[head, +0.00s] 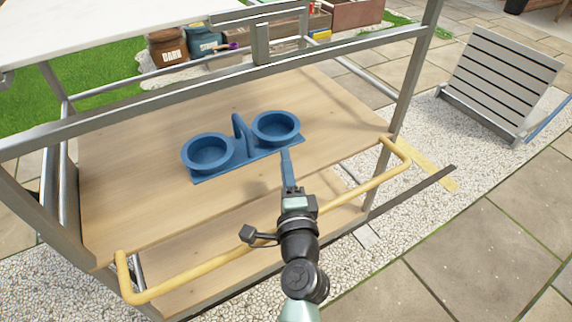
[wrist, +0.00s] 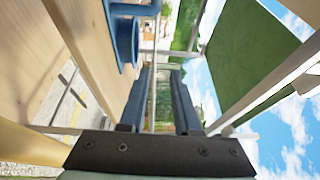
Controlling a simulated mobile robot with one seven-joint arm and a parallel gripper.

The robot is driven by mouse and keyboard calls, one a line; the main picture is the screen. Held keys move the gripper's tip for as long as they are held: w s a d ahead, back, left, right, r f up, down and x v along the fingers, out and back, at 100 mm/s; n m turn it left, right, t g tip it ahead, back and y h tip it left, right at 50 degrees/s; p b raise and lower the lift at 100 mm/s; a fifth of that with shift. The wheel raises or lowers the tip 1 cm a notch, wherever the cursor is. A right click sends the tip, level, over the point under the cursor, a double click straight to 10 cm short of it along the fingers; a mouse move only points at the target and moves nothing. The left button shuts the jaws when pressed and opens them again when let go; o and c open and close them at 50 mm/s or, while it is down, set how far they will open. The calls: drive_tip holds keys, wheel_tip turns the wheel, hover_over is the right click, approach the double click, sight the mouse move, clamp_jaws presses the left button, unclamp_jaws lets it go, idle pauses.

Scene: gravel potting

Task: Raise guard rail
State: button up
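The guard rail (head: 270,232) is a pale yellow tube running along the near edge of the wooden shelf (head: 340,105). Its bent ends meet the frame at left and right, and it juts out toward me around the shelf's edge level. My arm crosses in front of its middle. A yellow piece at the lower left of the wrist view (wrist: 28,146) looks like the same rail. My gripper (head: 286,156) has blue fingers and reaches over the shelf, beyond the rail. In the wrist view the fingers (wrist: 163,75) stand apart with nothing between them.
A blue two-cup holder (head: 240,148) with an upright handle stands on the shelf just beyond my gripper; it also shows in the wrist view (wrist: 124,38). A grey metal bar (head: 190,92) crosses behind it. A lower wooden board (head: 215,255) lies beneath. A slatted panel (head: 500,75) stands right.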

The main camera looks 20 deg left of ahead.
clamp_jaws()
idle(1.0)
drive_tip(key=shift+o, duration=2.2)
unclamp_jaws()
drive_tip(key=shift+s, duration=0.1)
drive_tip(key=v, duration=1.2)
drive_tip(key=shift+s+d, duration=0.2)
drive_tip(key=shift+s, duration=0.15)
